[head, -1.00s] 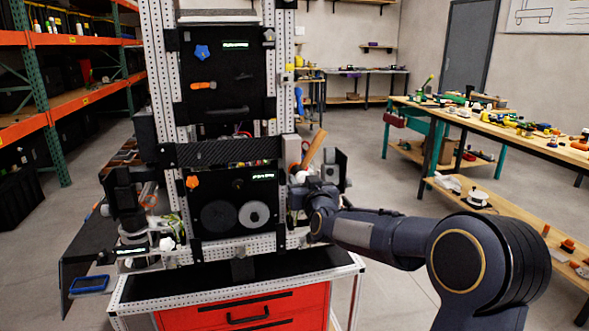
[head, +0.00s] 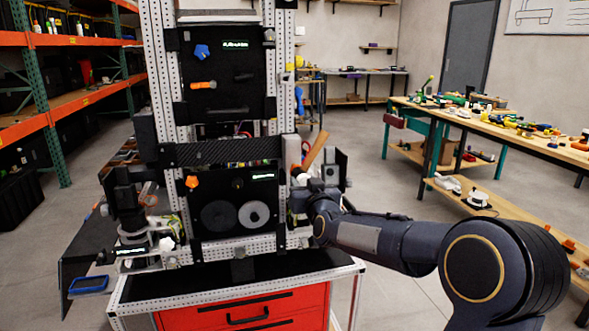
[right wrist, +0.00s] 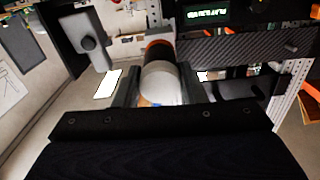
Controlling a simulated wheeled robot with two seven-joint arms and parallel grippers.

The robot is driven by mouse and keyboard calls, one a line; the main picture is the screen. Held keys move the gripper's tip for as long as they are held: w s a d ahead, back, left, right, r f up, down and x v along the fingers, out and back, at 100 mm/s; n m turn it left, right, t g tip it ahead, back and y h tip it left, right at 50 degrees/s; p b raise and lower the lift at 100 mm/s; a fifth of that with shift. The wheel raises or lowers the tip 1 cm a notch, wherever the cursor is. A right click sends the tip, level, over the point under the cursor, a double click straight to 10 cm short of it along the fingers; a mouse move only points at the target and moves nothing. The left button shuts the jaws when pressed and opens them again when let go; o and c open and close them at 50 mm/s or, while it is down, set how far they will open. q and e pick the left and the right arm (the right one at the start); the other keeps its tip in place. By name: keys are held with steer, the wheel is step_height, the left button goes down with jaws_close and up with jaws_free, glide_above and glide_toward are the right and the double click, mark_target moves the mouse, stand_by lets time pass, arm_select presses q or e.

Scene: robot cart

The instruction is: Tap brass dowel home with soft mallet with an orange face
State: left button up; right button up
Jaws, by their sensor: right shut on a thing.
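My right gripper (head: 303,190) is at the right side of the cart's upright frame. In the right wrist view its two fingers (right wrist: 160,90) are shut around a pale grey cylinder with an orange end, which looks like the soft mallet (right wrist: 160,75). In the head view a tilted wooden handle, apparently the mallet's (head: 316,146), rises above the gripper. I cannot make out the brass dowel in either view. My left gripper is not in view.
The cart has black panels (head: 222,65), two round discs and a red drawer unit (head: 245,312). A carbon-patterned bar (head: 222,152) crosses the frame near the gripper. A long workbench (head: 480,124) with tools stands at right. Orange shelving (head: 80,100) is at left.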

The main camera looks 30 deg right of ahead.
steer(key=shift+x, duration=0.8)
stand_by(0.5)
steer(key=shift+s+r, duration=0.1)
steer(key=shift+s+a, duration=0.2)
steer(key=shift+s, duration=0.5)
steer(key=shift+b+v, duration=0.3)
steer(key=shift+v, duration=2.2)
